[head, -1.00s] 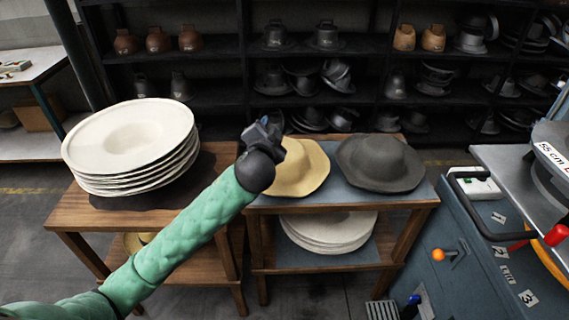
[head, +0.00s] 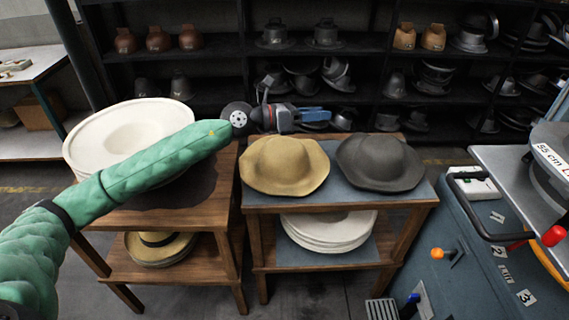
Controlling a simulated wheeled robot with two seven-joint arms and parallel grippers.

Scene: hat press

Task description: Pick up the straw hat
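The tan straw hat (head: 285,165) lies brim down on the top of the right wooden stand (head: 330,202), at its left side. My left gripper (head: 316,115) is behind and above the straw hat in the picture, pointing right, apart from the hat. Its fingers are too small and side-on to tell open from shut. The whole hat shows, with nothing in front of it. My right gripper is not in view.
A dark grey hat (head: 381,162) sits right beside the straw hat. White hat blanks (head: 125,130) are stacked on the left stand, partly behind my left arm. A banded straw hat (head: 160,247) lies on its lower shelf. A blue machine (head: 465,255) stands at right.

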